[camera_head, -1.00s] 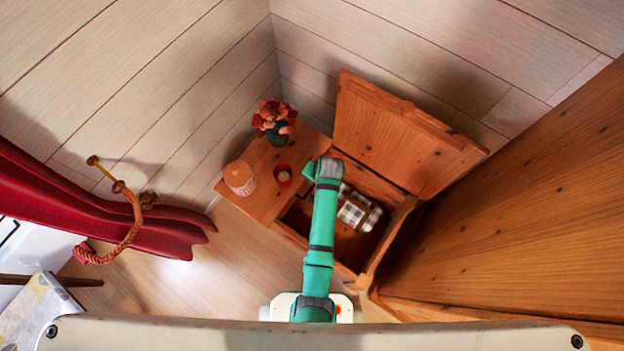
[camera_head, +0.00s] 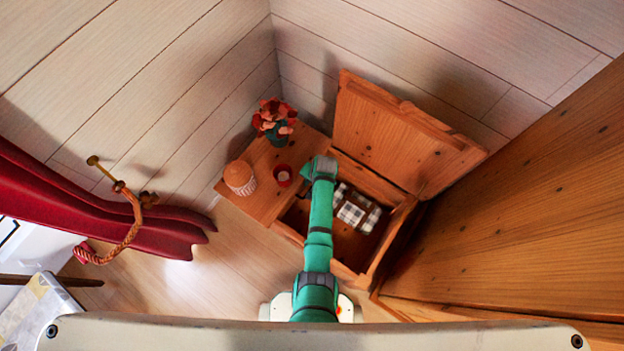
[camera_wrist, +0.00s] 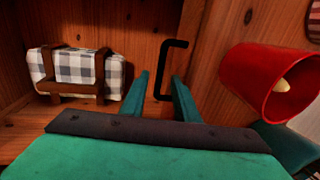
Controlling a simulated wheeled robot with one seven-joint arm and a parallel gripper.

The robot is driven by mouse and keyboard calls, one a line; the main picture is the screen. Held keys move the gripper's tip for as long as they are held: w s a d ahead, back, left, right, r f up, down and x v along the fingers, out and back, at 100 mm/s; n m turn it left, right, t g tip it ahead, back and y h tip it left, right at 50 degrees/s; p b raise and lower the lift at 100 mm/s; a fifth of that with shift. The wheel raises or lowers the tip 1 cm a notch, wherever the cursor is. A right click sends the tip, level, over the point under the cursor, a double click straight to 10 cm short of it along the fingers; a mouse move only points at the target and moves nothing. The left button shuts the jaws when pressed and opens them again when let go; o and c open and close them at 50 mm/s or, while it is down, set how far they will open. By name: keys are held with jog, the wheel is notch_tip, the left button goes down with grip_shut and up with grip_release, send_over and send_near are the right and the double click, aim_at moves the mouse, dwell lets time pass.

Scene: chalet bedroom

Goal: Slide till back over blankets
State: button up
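A folded black-and-white checked blanket (camera_head: 352,208) lies in the open wooden chest (camera_head: 345,262). In the wrist view the blanket (camera_wrist: 75,68) has brown bands or bars around it. A black bar handle (camera_wrist: 184,65) stands out from a wooden panel (camera_wrist: 213,50) right of the blanket; I cannot tell for sure whether this panel is the till. My gripper (camera_wrist: 160,82) is open, its two teal fingers pointing toward the handle. The right fingertip overlaps the handle's lower part in the picture; contact is unclear. In the head view my arm hides the gripper.
The chest lid (camera_head: 395,140) stands open behind. A wooden top (camera_head: 262,205) left of the chest holds a flower vase (camera_head: 275,122), a striped jar (camera_head: 240,178) and a red candle cup (camera_head: 282,175). The cup (camera_wrist: 262,85) is close right of my fingers. A tall wooden panel (camera_head: 510,210) bounds the right.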

jog(key=shift+f, duration=0.4)
grip_shut()
